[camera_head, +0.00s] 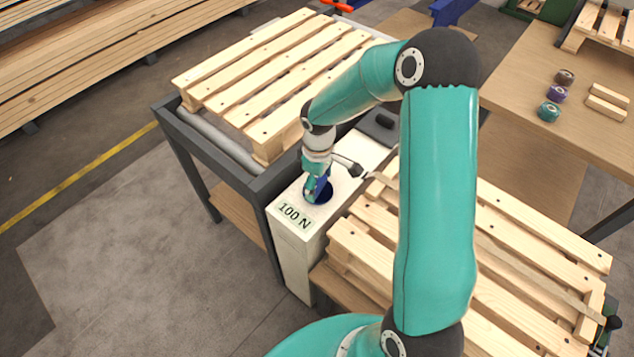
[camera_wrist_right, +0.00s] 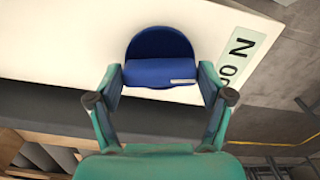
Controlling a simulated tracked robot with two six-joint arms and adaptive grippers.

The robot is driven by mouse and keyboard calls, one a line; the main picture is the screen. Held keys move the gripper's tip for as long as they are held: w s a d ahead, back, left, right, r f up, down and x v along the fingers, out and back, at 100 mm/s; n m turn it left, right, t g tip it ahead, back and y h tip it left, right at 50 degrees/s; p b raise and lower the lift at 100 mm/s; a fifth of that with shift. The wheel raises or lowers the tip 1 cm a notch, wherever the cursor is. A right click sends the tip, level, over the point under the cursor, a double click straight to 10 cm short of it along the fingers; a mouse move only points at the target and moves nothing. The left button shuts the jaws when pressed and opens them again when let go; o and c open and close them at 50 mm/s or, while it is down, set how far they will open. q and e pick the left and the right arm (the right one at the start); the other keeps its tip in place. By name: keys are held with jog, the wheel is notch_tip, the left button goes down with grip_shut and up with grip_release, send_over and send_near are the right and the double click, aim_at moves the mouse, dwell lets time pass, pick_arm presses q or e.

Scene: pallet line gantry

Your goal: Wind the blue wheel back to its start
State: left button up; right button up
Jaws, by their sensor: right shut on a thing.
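The blue wheel (camera_head: 319,191) sits on top of a white box labelled "100 N" (camera_head: 294,215), near the label. In the right wrist view the wheel (camera_wrist_right: 160,55) shows a round dark-blue disc with a raised brighter blue bar and a pale mark at one end of the bar. My right gripper (camera_head: 314,192) comes down on the wheel from above and hides part of it. In the right wrist view its two fingers (camera_wrist_right: 163,82) are on either side of the bar, shut on it. My left gripper is not in view.
A slatted pallet (camera_head: 280,75) lies on the dark-framed roller table (camera_head: 215,140) at left. More pallets (camera_head: 375,262) are stacked right of the box. A wooden table (camera_head: 540,75) at the upper right carries three small coloured rolls (camera_head: 557,94). Open floor (camera_head: 120,260) lies at left.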

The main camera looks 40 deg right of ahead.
jog(key=n, duration=0.3)
jog(key=shift+w+r+n+p, duration=0.25)
jog(key=shift+n+p, duration=0.15)
jog(key=n+p, duration=0.1)
jog(key=n, duration=0.2)
jog(key=shift+n, duration=0.3)
jog(key=n+p, duration=0.2)
jog(key=n, duration=0.2)
jog(key=shift+n, duration=0.3)
jog(key=shift+f+n+p, duration=0.15)
jog(key=shift+n+p, duration=0.7)
jog(key=shift+n, duration=0.85)
jog(key=o, duration=1.1)
jog(key=shift+s, duration=0.1)
